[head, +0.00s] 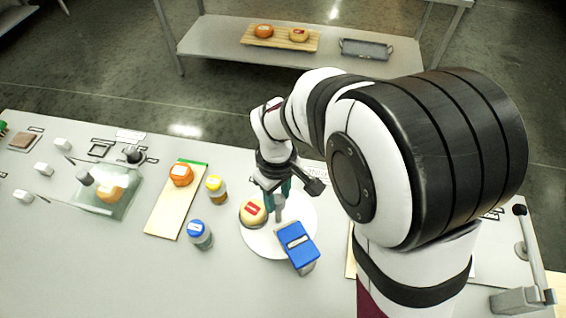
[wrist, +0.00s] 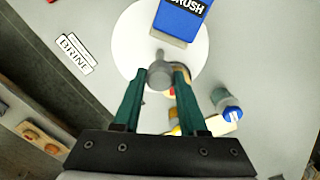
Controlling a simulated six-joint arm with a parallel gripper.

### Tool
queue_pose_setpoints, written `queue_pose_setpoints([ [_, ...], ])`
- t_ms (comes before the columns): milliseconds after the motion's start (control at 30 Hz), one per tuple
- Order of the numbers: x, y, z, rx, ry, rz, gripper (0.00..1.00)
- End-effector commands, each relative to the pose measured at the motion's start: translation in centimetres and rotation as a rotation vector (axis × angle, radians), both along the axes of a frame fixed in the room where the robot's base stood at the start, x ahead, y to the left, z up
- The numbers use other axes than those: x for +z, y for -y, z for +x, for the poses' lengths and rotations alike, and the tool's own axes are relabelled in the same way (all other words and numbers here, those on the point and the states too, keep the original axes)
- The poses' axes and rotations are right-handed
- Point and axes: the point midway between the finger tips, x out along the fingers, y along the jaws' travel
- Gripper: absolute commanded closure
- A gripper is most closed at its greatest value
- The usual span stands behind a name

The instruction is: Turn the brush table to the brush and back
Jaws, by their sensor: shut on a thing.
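The brush table is a white round disc (head: 262,242) on the counter; it also shows in the wrist view (wrist: 130,45). A grey peg (wrist: 160,74) stands up from it. My gripper (wrist: 161,80) is shut on this peg with its green fingers, and in the head view it reaches down over the disc (head: 280,197). A pale cheese wheel with a red label (head: 252,211) sits at the disc's left side, mostly hidden by the fingers in the wrist view. The blue brush block (head: 296,243), marked BRUSH (wrist: 182,18), stands at the disc's edge, nearest the head camera.
A yellow-capped jar (head: 215,189) and a blue-capped jar (head: 201,234) stand left of the disc. Beyond them are a board (head: 166,215) with an orange cheese (head: 181,174) and a glassy bath (head: 105,196). A BRINE label (wrist: 74,54) lies on the counter.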

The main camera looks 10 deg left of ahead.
Motion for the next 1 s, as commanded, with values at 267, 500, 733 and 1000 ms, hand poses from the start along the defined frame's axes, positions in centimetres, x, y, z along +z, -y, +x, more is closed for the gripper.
queue_pose_setpoints([
  [267,0.09,0.07,0.18,0.006,0.006,0.000,1.00],
  [500,0.09,0.07,0.18,0.056,0.005,0.000,1.00],
  [733,0.08,0.06,0.16,0.157,0.003,0.000,1.00],
  [1000,0.07,0.05,0.16,0.293,0.003,0.000,1.00],
])
